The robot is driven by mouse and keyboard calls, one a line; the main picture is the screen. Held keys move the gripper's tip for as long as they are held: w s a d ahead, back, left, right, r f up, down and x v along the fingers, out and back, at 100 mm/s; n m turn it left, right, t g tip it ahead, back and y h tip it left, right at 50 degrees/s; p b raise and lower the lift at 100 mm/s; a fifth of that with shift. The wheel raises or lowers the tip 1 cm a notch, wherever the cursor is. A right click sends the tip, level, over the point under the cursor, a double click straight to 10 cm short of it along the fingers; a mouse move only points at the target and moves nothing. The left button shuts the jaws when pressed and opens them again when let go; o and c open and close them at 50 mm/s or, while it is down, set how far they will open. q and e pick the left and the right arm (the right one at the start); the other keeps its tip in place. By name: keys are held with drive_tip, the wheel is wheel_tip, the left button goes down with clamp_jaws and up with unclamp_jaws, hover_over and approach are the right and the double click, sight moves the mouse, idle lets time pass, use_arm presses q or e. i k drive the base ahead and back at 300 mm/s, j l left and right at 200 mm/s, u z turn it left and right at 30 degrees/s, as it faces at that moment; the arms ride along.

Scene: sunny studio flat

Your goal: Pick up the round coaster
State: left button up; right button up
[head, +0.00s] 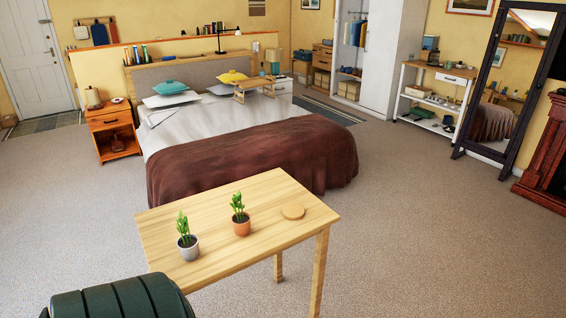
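The round coaster (293,211) is a flat tan wooden disc. It lies on the light wooden table (217,269) near the table's right end, to the right of two potted plants. Nothing covers it or touches it. Neither of my grippers shows in the head view.
A plant in an orange pot (241,226) stands left of the coaster, and one in a grey pot (188,250) stands further left. A dark green chair (120,300) is at the near left. The bed (250,160) is behind the table. Carpet (430,230) is clear on the right.

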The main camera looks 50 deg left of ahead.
sight(292, 211)
drive_tip(key=k+j, duration=0.1)
drive_tip(key=j, duration=0.2)
drive_tip(key=k+j, duration=0.1)
drive_tip(key=j, duration=0.25)
drive_tip(key=k+j, duration=0.15)
drive_tip(key=j, duration=0.15)
drive_tip(key=k+j, duration=0.1)
drive_tip(key=j, duration=0.2)
